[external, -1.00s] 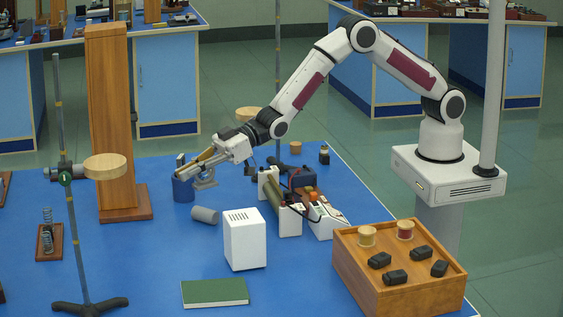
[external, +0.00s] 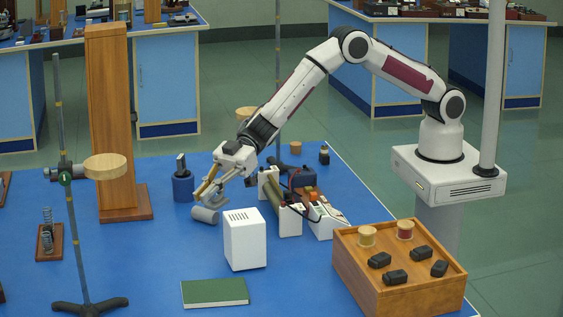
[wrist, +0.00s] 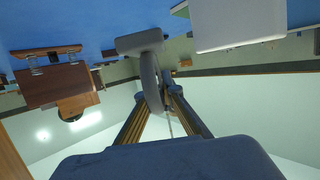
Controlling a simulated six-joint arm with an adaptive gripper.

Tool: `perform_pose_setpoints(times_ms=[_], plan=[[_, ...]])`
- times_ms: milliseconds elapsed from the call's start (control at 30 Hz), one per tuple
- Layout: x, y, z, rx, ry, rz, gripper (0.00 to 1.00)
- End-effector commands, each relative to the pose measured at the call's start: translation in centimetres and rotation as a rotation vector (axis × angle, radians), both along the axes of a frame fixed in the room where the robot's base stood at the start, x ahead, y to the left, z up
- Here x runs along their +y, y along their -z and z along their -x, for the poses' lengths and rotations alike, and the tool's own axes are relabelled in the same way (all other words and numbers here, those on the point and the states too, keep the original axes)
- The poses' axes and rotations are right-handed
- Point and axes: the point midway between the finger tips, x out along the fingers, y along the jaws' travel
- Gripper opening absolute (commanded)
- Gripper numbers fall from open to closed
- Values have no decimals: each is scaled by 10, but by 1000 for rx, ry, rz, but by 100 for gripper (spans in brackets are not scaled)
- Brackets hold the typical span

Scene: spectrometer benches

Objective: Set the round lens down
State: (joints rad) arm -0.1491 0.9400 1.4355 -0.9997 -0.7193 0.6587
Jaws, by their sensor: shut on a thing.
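My gripper (external: 207,190) is low over the blue bench, shut on a grey rounded piece, which I take as the round lens (external: 212,200). In the wrist view the lens (wrist: 151,84) shows nearly edge-on as a curved grey band by my gripper (wrist: 170,80). I cannot tell whether lens and cylinder touch, or whether the lens touches the bench.
A blue cup (external: 183,189) with a dark upright piece stands behind left. A white box (external: 245,240) stands in front right, with instruments (external: 290,207) behind it. A green book (external: 215,292) lies in front. A wooden tray (external: 357,280) stands right.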

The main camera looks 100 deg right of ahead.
Motion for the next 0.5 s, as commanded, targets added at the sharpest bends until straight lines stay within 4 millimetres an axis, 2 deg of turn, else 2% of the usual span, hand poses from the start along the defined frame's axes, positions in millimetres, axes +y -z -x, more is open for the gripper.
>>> perform_pose_setpoints(times_ms=[100,500], plan=[[8,6,9,2,-34,-1,0],[8,5,9,-1,-17,-1,0]])
